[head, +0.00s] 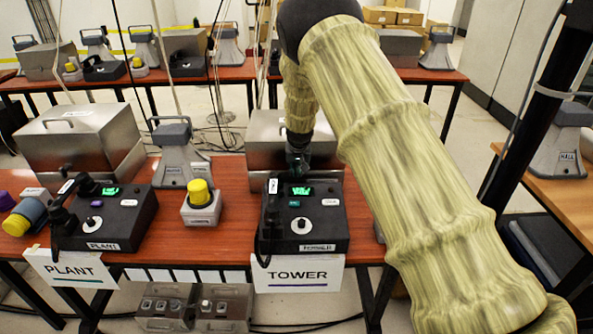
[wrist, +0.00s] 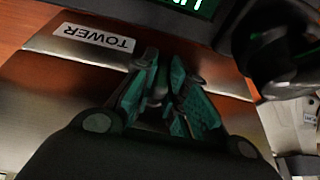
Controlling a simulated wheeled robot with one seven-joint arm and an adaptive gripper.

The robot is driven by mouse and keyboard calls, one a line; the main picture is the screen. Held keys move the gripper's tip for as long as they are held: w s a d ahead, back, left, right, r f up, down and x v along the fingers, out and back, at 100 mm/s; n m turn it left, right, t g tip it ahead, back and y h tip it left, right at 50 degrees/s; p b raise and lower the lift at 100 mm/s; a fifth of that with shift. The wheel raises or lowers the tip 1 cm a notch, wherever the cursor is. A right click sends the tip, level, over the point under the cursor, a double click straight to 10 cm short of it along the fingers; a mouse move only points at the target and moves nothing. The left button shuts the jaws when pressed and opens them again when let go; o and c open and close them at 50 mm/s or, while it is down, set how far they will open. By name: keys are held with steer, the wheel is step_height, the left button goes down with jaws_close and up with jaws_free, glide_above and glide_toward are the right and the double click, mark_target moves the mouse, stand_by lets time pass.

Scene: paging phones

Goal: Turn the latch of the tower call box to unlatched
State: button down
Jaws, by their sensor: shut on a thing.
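The tower call box is a brushed metal case (head: 265,150) behind the black tower phone console (head: 325,222). In the wrist view its metal face (wrist: 35,90) carries a white label reading TOWER (wrist: 95,38), seen upside down. My gripper (head: 298,160) is at the front of the case, just above the console. In the wrist view the green-padded fingers (wrist: 168,98) are closed in around a small greyish piece, which appears to be the latch (wrist: 158,88). The fingers hide most of it, so I cannot tell its angle.
The tower console's black handset (wrist: 272,45) is close to my gripper. A yellow-topped beacon (head: 200,205) and the plant console (head: 115,218) stand to the left, with a grey horn (head: 175,155) behind. A TOWER sign (head: 298,275) hangs at the table's front edge.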

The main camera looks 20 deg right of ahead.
steer(key=shift+d+y+b, duration=0.1)
steer(key=shift+y+b, duration=0.2)
steer(key=t+y+b, duration=0.1)
steer(key=y+b, duration=0.2)
steer(key=b, duration=0.1)
steer(key=shift+d+f+m, duration=0.15)
steer(key=shift+m, duration=0.25)
steer(key=t+y+b, duration=0.1)
steer(key=y+b, duration=0.1)
steer(key=b, duration=0.5)
steer(key=m+t+y+b, duration=0.1)
steer(key=y+b, duration=0.2)
steer(key=b, duration=0.4)
steer(key=f+m+t+y+b, duration=0.1)
steer(key=y+b, duration=0.2)
steer(key=b, duration=0.4)
steer(key=shift+s+d+t, duration=0.15)
steer(key=shift+d+t, duration=0.15)
steer(key=shift+t, duration=0.1)
steer(key=shift+y+b, duration=0.4)
steer(key=shift+b, duration=0.05)
steer(key=shift+r+m+b, duration=0.2)
steer(key=shift+m+b, duration=0.1)
steer(key=shift+b, duration=0.3)
